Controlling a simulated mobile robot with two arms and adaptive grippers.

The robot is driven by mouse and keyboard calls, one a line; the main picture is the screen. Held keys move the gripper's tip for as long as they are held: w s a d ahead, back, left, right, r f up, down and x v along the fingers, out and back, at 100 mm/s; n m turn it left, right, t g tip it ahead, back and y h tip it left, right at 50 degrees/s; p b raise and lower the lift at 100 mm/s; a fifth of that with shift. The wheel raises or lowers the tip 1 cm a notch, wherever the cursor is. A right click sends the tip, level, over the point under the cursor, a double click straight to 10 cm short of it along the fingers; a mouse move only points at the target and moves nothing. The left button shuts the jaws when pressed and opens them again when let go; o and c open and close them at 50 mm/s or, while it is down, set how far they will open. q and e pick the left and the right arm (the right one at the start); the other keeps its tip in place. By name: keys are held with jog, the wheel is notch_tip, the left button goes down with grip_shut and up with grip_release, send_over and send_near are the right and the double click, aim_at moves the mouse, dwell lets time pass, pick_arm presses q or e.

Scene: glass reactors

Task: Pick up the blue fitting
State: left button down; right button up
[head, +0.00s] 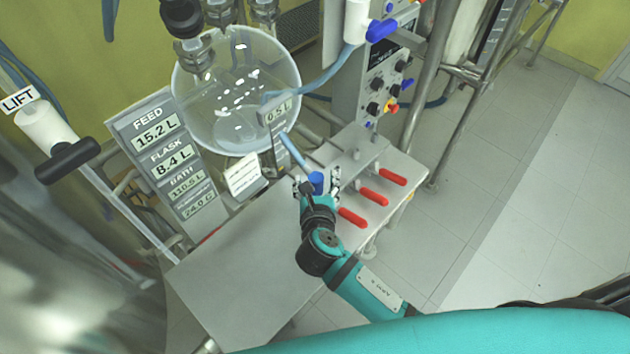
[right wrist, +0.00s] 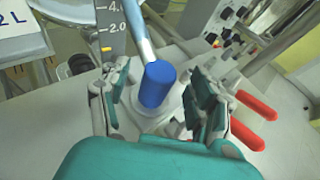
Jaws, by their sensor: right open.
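The blue fitting (head: 316,181) is a short blue cylinder on the end of a light blue hose (head: 293,152), above the grey bench. In the right wrist view the fitting (right wrist: 157,85) stands between the two fingers, over a pale round base. My right gripper (head: 317,187) is open around it, with a finger on each side. My left gripper is not in view.
Several red handles (head: 374,197) stick out along the bench (head: 245,275) to the right of the gripper. A round glass vessel (head: 236,95) and a readout panel (head: 165,160) stand behind. A control box (head: 375,85) is at the back right.

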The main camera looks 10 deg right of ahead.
jog(key=shift+w+f, duration=0.15)
jog(key=shift+w, duration=0.2)
jog(key=shift+s, duration=0.1)
jog(key=shift+c, duration=0.5)
grip_shut()
jog(key=shift+r, duration=0.2)
